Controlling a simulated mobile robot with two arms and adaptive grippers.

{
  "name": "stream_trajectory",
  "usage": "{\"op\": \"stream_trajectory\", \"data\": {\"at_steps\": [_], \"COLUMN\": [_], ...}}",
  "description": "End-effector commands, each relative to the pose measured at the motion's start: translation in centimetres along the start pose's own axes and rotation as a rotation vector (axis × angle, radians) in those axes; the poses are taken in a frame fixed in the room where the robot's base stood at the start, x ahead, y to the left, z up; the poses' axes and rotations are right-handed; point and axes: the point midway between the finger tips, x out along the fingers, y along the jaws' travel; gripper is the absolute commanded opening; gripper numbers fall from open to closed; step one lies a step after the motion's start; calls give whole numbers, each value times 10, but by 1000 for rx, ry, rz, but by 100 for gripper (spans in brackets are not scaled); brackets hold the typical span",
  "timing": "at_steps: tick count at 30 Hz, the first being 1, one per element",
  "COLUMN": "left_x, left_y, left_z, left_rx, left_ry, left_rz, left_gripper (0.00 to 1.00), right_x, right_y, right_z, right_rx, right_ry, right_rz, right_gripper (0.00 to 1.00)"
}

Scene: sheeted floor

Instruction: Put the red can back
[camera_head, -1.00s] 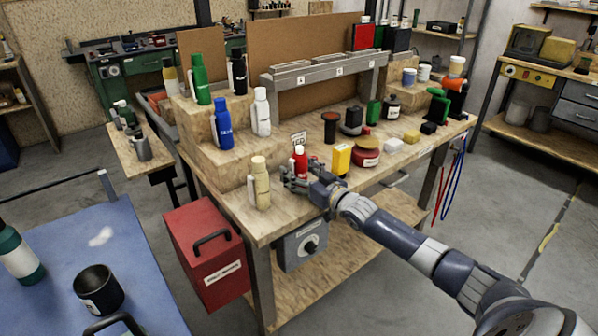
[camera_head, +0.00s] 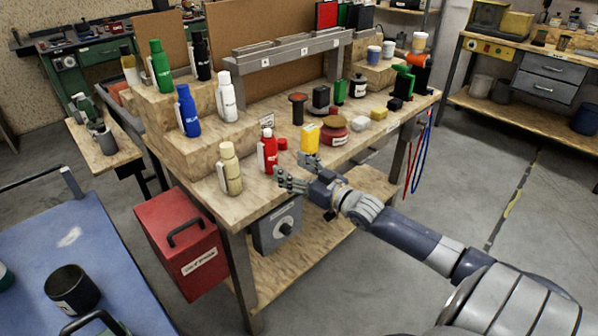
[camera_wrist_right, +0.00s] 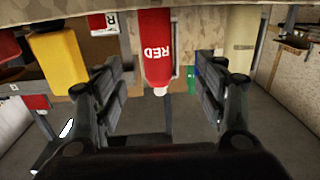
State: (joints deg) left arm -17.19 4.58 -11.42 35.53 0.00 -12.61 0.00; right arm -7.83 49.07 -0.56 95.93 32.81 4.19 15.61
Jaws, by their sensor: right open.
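The red can (camera_head: 268,152) is a small red bottle with a pale top, standing upright on the wooden workbench (camera_head: 284,190) near its front edge. In the right wrist view the can (camera_wrist_right: 156,45), lettered RED, appears upside down between the finger lines and beyond the tips. My right gripper (camera_head: 294,170) is open and empty, in front and to the right of the can, apart from it. Both fingers also show in the right wrist view (camera_wrist_right: 160,82). My left gripper is out of view.
A cream bottle (camera_head: 229,168) stands left of the can, a yellow box (camera_head: 309,138) right of it. Blue (camera_head: 187,110), white (camera_head: 227,98), green (camera_head: 160,66) and black (camera_head: 201,56) bottles stand on wooden steps. A red toolbox (camera_head: 184,245) is at the bench's left.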

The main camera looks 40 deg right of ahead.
Motion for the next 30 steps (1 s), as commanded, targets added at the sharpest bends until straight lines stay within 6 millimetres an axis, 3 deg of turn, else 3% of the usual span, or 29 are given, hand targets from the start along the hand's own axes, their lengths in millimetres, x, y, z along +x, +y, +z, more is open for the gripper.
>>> {"op": "stream_trajectory", "data": {"at_steps": [6,16,19,23,26,30], "left_x": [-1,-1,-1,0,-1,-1], "left_y": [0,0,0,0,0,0], "left_z": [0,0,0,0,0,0], "left_rx": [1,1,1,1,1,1], "left_ry": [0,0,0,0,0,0], "left_rz": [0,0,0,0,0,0], "left_gripper": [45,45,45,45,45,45], "right_x": [-17,-21,-24,-37,-61,-118], "right_y": [0,0,5,21,29,18], "right_z": [0,1,18,86,166,291], "right_rx": [0,0,1,1,-4,-14], "right_ry": [-1,-2,-29,-139,-273,-508], "right_rz": [-1,1,20,85,144,203], "right_gripper": [65,65,65,65,65,65]}}
